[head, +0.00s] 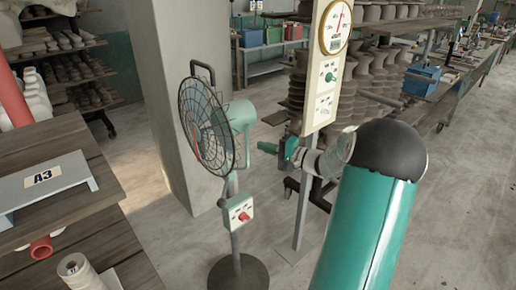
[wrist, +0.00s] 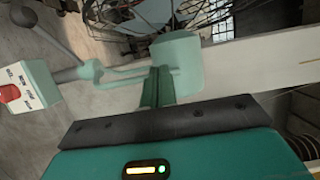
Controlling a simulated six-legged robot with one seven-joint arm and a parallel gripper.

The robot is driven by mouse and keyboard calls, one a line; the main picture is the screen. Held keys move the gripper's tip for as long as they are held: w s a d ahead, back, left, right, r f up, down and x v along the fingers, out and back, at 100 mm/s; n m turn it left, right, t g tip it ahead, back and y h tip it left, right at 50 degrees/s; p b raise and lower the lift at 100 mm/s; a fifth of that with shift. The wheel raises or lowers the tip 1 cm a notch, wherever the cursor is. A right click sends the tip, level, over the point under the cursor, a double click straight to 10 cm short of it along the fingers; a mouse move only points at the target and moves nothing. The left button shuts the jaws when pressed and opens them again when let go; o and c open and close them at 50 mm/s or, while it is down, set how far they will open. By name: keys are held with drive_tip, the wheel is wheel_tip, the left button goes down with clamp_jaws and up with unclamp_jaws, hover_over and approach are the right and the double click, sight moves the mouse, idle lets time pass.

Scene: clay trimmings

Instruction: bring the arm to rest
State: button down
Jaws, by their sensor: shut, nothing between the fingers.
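My gripper (head: 267,147) is held out in the air at mid-picture in the head view, pointing left toward a standing fan (head: 205,125). It is just right of the fan's pale green motor housing, and I cannot tell the exact gap. In the wrist view my gripper's green fingers (wrist: 156,88) are together with nothing between them. Behind them that view shows the fan's motor housing (wrist: 177,62), turned sideways, with its wire cage (wrist: 125,18) at the top. My teal arm crosses the right of the head view and hides part of the floor.
A control box (head: 238,212) with a red knob sits on the fan's stand. A gauge panel on a post (head: 328,75) stands close behind my wrist. A concrete pillar (head: 165,100) rises behind the fan. A wooden table (head: 75,210) is left. Bare floor (head: 460,215) lies right.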

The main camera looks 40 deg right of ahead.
drive_tip(key=a+v, duration=0.1)
drive_tip(key=v, duration=0.7)
drive_tip(key=shift+s, duration=0.4)
drive_tip(key=shift+d+r, duration=0.1)
drive_tip(key=a+n+g+y, duration=0.2)
drive_tip(key=a+n+g, duration=0.6)
drive_tip(key=a, duration=1.7)
drive_tip(key=s+a+r+n+g+h, duration=0.3)
drive_tip(key=s+a+n+h, duration=0.2)
drive_tip(key=s+a+h, duration=0.3)
drive_tip(key=s+a, duration=0.4)
drive_tip(key=s, duration=0.3)
drive_tip(key=shift+a+r+n, duration=0.15)
drive_tip(key=shift+r+n, duration=0.1)
drive_tip(key=shift+n, duration=0.15)
